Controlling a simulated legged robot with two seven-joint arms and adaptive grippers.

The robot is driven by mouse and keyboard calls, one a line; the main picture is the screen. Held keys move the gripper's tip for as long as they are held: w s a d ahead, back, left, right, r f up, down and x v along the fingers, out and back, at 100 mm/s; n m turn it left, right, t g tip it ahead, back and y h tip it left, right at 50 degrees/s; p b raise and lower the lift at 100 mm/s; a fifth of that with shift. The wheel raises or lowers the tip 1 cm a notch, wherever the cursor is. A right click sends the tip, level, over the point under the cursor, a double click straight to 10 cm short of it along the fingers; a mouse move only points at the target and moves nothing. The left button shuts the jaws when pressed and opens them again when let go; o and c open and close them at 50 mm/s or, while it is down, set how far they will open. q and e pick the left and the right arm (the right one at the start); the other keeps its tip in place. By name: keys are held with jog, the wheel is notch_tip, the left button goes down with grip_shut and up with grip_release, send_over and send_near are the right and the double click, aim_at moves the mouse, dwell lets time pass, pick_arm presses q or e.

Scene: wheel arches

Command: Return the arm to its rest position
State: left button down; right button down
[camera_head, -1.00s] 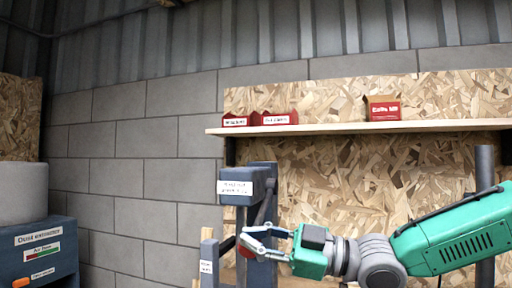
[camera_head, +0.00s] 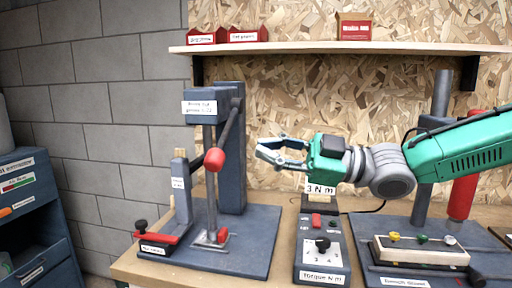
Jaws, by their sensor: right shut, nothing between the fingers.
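My right arm, green and grey, comes in from the right edge. Its right gripper (camera_head: 268,152) points left and is shut with nothing between the fingers. It hangs in the air above the bench, to the right of the press's red ball handle (camera_head: 214,159) and apart from it in the picture. The left gripper is not in view.
A blue-grey press (camera_head: 232,170) stands on the bench (camera_head: 150,276) at left. A torque box (camera_head: 321,258) sits below my gripper. A fixture with colored knobs (camera_head: 420,250) and a post stand at right. A shelf (camera_head: 340,48) with red boxes runs above.

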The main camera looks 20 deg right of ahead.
jog(key=shift+w+a, duration=0.1)
jog(key=shift+a, duration=0.1)
jog(key=shift+a, duration=0.1)
jog(key=shift+f, duration=0.1)
jog(key=s+a+f+m+g+h, duration=0.1)
jog(key=s+f+m+h, duration=0.2)
jog(key=f, duration=0.9)
jog(key=f+m+g+h, duration=0.1)
jog(key=f+m+h, duration=0.2)
jog(key=f+m, duration=0.55)
jog(key=s+a+f+m+h, duration=0.1)
jog(key=s+f+m+h, duration=0.15)
jog(key=f, duration=1.25)
jog(key=s+d+f+m+g+h, duration=0.2)
jog(key=s+d+f+g+h, duration=0.1)
jog(key=s+f, duration=0.6)
jog(key=s+d+f+m+g+h, duration=0.2)
jog(key=s+d+f+h, duration=0.4)
jog(key=s+f, duration=0.3)
jog(key=s+d+g, duration=0.1)
jog(key=s, duration=0.2)
jog(key=shift+s+m+g, duration=0.3)
jog(key=shift+m, duration=0.1)
jog(key=shift+w, duration=0.15)
